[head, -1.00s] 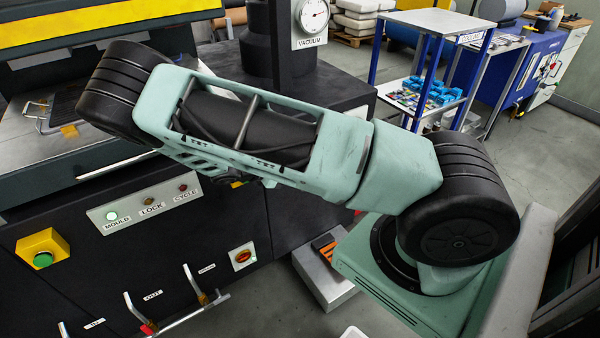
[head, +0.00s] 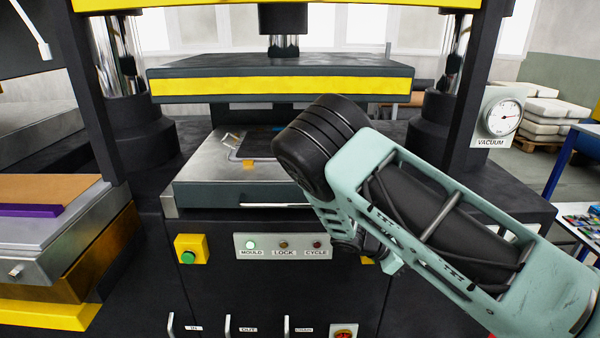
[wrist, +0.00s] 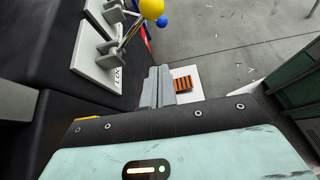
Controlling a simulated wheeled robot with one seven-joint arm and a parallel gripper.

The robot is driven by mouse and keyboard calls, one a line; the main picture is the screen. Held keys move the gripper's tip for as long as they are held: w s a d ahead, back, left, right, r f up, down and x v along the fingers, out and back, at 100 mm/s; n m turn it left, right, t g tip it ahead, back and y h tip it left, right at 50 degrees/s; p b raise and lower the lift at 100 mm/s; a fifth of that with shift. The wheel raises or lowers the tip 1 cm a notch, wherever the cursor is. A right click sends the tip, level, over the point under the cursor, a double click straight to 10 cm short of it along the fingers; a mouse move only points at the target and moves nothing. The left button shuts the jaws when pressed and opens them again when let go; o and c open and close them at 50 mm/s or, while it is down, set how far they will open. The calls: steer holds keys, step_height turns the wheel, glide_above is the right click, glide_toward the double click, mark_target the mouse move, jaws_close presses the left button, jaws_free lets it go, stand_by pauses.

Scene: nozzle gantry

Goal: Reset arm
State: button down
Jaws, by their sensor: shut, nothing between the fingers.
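My arm (head: 440,220) is pale green and black and crosses the right half of the head view, in front of the press. Its black joint (head: 322,145) covers part of the press bed's right side. My gripper does not show in the head view. In the wrist view my gripper (wrist: 158,87) has its two grey fingers together, with nothing between them. The fingers point down toward the floor, left of an orange and black striped piece (wrist: 184,84) on a white box.
The press has a raised yellow-striped upper platen (head: 280,85) over a metal bed (head: 205,165). Its front carries a lamp panel (head: 283,245), a green button (head: 188,257) and handles. A lever panel (wrist: 97,60) stands close left of my gripper. Grey floor (wrist: 235,40) is open beyond.

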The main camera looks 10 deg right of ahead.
steer(key=s+a+r+m+y, duration=0.2)
steer(key=s+a+r+y, duration=0.25)
steer(key=a, duration=0.45)
steer(key=s+a+r+m+y, duration=0.3)
steer(key=s+a+r+y, duration=0.15)
steer(key=a, duration=0.55)
steer(key=s+a+r+m+t+y, duration=0.1)
steer(key=s+a+r, duration=0.3)
steer(key=s, duration=0.4)
steer(key=s+a+r+m+t+y, duration=0.1)
steer(key=s+a+r+y, duration=0.1)
steer(key=s+a+r, duration=0.2)
steer(key=s+r, duration=0.3)
steer(key=s, duration=0.1)
steer(key=shift+a+r, duration=0.25)
steer(key=shift+a, duration=0.1)
